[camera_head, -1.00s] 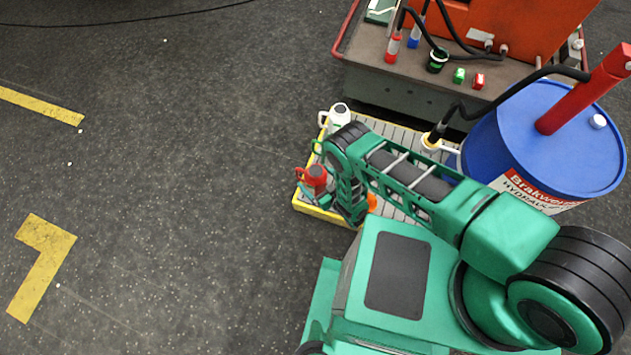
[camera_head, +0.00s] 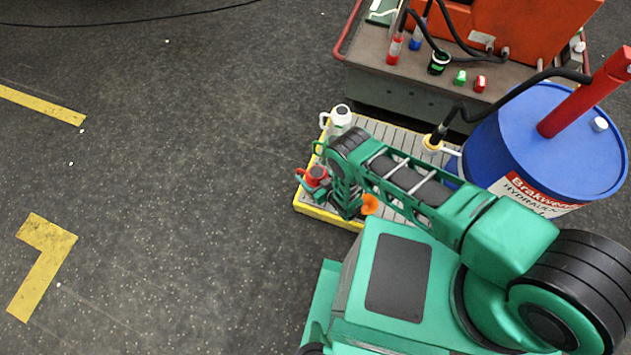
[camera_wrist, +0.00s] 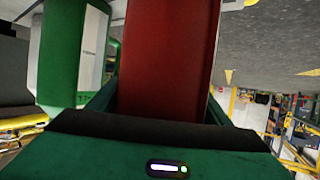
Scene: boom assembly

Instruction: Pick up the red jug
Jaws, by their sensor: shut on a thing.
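The red jug (camera_head: 317,173) is at the left end of the yellow-edged pallet in the head view, partly hidden by my gripper. My gripper (camera_head: 319,187) is shut on the red jug, with green fingers around its body. In the wrist view a red surface (camera_wrist: 168,55), the jug's body, fills the middle close to the camera. The fingertips are hidden there. I cannot tell whether the jug touches the pallet.
The pallet (camera_head: 309,210) holds a white jug (camera_head: 341,116) behind and an orange object (camera_head: 370,204) beside my arm. A green handle (camera_head: 318,148) shows next to my arm. A blue drum (camera_head: 540,130) stands right; the floor at left is clear.

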